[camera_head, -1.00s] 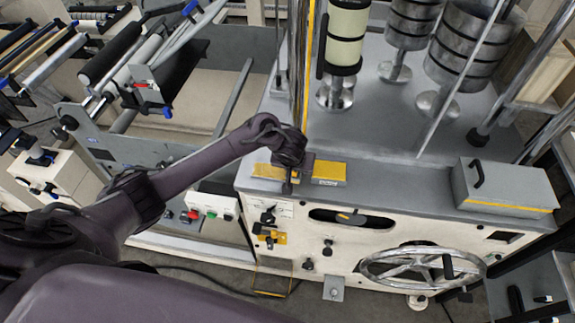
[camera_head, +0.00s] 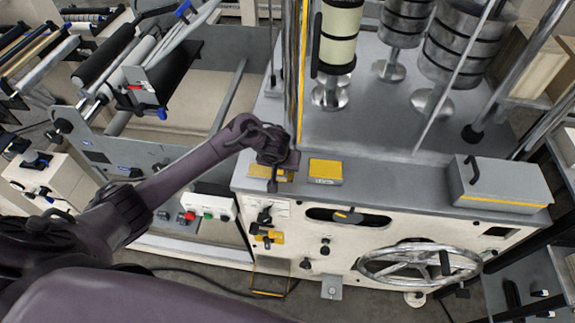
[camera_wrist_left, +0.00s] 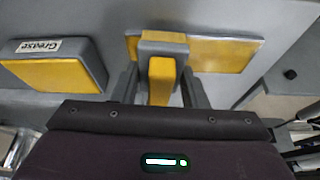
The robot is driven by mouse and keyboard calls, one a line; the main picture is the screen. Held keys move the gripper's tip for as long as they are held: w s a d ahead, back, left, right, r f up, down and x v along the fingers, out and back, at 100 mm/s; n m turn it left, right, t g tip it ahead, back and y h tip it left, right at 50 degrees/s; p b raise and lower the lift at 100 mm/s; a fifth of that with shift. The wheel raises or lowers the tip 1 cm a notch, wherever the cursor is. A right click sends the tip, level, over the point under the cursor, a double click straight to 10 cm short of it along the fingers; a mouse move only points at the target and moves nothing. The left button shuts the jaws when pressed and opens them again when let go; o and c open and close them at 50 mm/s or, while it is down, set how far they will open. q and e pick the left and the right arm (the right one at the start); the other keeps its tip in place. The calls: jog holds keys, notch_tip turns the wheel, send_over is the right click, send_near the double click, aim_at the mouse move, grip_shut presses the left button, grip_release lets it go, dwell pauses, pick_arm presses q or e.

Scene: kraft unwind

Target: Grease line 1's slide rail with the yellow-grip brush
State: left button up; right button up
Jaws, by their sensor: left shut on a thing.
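My left gripper (camera_head: 273,180) is over the left end of the grey machine's front ledge. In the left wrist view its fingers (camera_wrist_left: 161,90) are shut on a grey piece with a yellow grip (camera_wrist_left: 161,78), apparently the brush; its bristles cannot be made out. A yellow and grey flat piece (camera_wrist_left: 222,54) lies just behind it, showing partly under the gripper in the head view (camera_head: 256,171). A grey and yellow block labelled "Grease" (camera_wrist_left: 55,72) is beside the gripper, on the ledge (camera_head: 325,170). I cannot tell which part is the slide rail. My right gripper is not in view.
An upright post with a yellow stripe (camera_head: 299,75) rises close behind the gripper. A grey box with a handle (camera_head: 500,182) stands at the ledge's right. A handwheel (camera_head: 420,264) and knobs are on the front panel. The ledge (camera_head: 395,182) between block and box is clear.

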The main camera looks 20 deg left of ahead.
aim_at(256, 166)
pick_arm(q)
jog(key=shift+s+a, duration=0.35)
jog(key=shift+a, duration=1)
jog(key=shift+s+a, duration=0.3)
jog(key=shift+a, duration=1.05)
jog(key=shift+s+a, duration=0.35)
jog(key=shift+a, duration=1)
jog(key=shift+s+a, duration=0.15)
jog(key=shift+a, duration=0.55)
jog(key=shift+s+a, duration=0.15)
jog(key=shift+a, duration=0.5)
jog(key=shift+w+d+r, duration=0.1)
jog(key=shift+d+r, duration=0.05)
jog(key=shift+r, duration=2.9)
jog(key=shift+r, duration=0.15)
jog(key=shift+r, duration=1.35)
